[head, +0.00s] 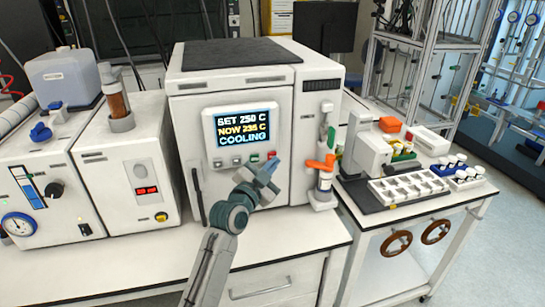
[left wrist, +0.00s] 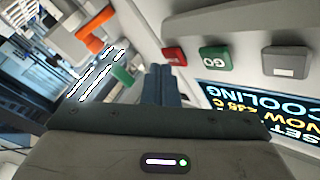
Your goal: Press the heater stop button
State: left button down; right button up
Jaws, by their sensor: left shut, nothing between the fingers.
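The heater (head: 240,90) is a white box with a screen (head: 243,128) reading SET 250 C, NOW 235 C, COOLING. Below the screen is a row of buttons. The red stop button (head: 271,155) is at the right end, beside a green button (head: 254,158). In the left wrist view the picture is turned over: the red button (left wrist: 174,56) is next to the green GO button (left wrist: 214,59). My left gripper (head: 272,165) is shut and empty, its blue fingertips (left wrist: 160,68) close to the red button. I cannot tell whether they touch it. My right gripper is out of view.
A side cart (head: 400,215) carries a tray (head: 410,185) and vials. White instruments (head: 125,160) stand at the left. The bench front (head: 250,240) is clear.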

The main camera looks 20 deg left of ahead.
pick_arm(q)
jog(key=shift+s+d, duration=0.2)
jog(key=shift+s, duration=0.15)
jog(key=shift+s+d, duration=0.7)
jog(key=shift+s, duration=0.35)
jog(key=shift+s+d, duration=0.7)
jog(key=shift+s, duration=0.3)
